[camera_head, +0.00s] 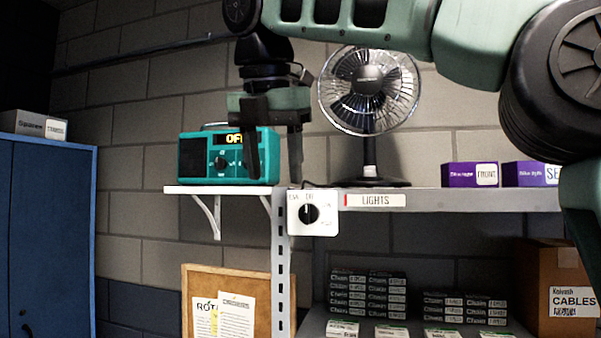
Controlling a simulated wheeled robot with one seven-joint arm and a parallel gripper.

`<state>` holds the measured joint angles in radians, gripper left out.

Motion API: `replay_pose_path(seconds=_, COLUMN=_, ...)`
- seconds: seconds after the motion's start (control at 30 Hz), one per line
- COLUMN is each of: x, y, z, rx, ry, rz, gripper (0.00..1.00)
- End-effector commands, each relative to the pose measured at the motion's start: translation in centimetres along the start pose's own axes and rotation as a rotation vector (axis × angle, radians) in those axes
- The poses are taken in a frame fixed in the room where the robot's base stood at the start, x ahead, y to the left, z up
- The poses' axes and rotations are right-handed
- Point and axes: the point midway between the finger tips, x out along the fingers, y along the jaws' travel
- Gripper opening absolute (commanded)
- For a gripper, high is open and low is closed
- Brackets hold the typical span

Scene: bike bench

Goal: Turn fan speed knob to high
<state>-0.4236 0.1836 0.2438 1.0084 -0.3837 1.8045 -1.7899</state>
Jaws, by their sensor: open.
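A black desk fan (368,90) with a round wire cage stands on the shelf behind my arm. Below it, a white plate (326,228) on the shelf's front edge carries a round black knob (308,213). The knob's light pointer line looks about upright. The small markings around it are too blurred to read surely. My gripper (275,155) hangs with its fingers pointing down, apart and empty, above and left of the knob. It partly covers the right end of a teal radio (200,160).
The radio's display reads "OFF" and it has its own knobs. A "LIGHTS" label (375,200) is right of the plate. Purple boxes (470,175) stand on the shelf at right. Below are chain boxes (368,295), a cardboard box (555,262) and a cork board (255,280). A blue cabinet (45,230) is at left.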

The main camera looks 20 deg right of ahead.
Motion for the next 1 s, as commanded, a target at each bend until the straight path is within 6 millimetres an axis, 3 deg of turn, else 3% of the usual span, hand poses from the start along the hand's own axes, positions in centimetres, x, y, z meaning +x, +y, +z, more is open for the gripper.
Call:
replay_pose_path(seconds=0.03, x=-3.4, y=-0.2, z=1.9, rx=-0.043, ry=-0.014, rz=-0.001, gripper=0.54)
replay_pose_path(seconds=0.1, x=-5.9, y=-0.8, z=3.5, rx=-0.099, ry=-0.028, rz=-0.009, gripper=0.54)
replay_pose_path(seconds=0.2, x=-8.0, y=-1.7, z=4.7, rx=-0.154, ry=-0.039, rz=-0.019, gripper=0.54)
replay_pose_path(seconds=0.33, x=-8.7, y=-2.2, z=5.3, rx=-0.185, ry=-0.044, rz=-0.027, gripper=0.54)
replay_pose_path(seconds=0.57, x=-5.8, y=-2.4, z=5.2, rx=-0.186, ry=-0.043, rz=-0.029, gripper=0.54)
replay_pose_path(seconds=1.0, x=2.9, y=-2.7, z=5.7, rx=-0.187, ry=-0.042, rz=-0.030, gripper=0.54)
